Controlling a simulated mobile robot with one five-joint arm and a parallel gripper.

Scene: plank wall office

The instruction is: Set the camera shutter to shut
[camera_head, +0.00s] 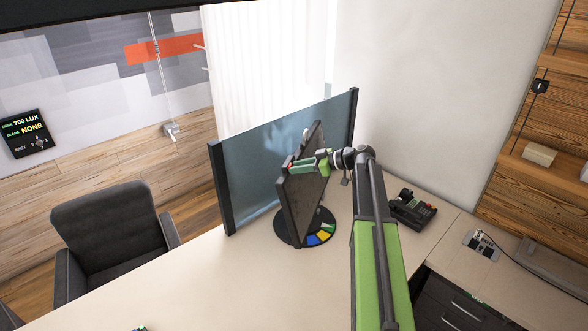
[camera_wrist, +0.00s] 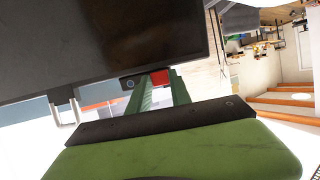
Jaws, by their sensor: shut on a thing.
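A dark monitor (camera_head: 297,205) stands tilted on a round black base with coloured segments (camera_head: 320,236) on the desk. In the wrist view its dark panel (camera_wrist: 110,45) fills the upper left. A small black bar with a round lens-like spot (camera_wrist: 130,84) sits at the panel's edge, with a red piece (camera_wrist: 160,78) beside it. The red also shows in the head view (camera_head: 290,166). My gripper (camera_head: 300,165) is at the monitor's upper edge. In the wrist view its green fingers (camera_wrist: 157,83) are shut on the red piece, which looks like the shutter slider. The slider's exact position is unclear.
A blue-grey divider (camera_head: 250,175) stands behind the monitor on the desk (camera_head: 200,285). A black phone (camera_head: 411,210) is right of my arm. A dark chair (camera_head: 108,235) is at the left. The front desk is mostly clear.

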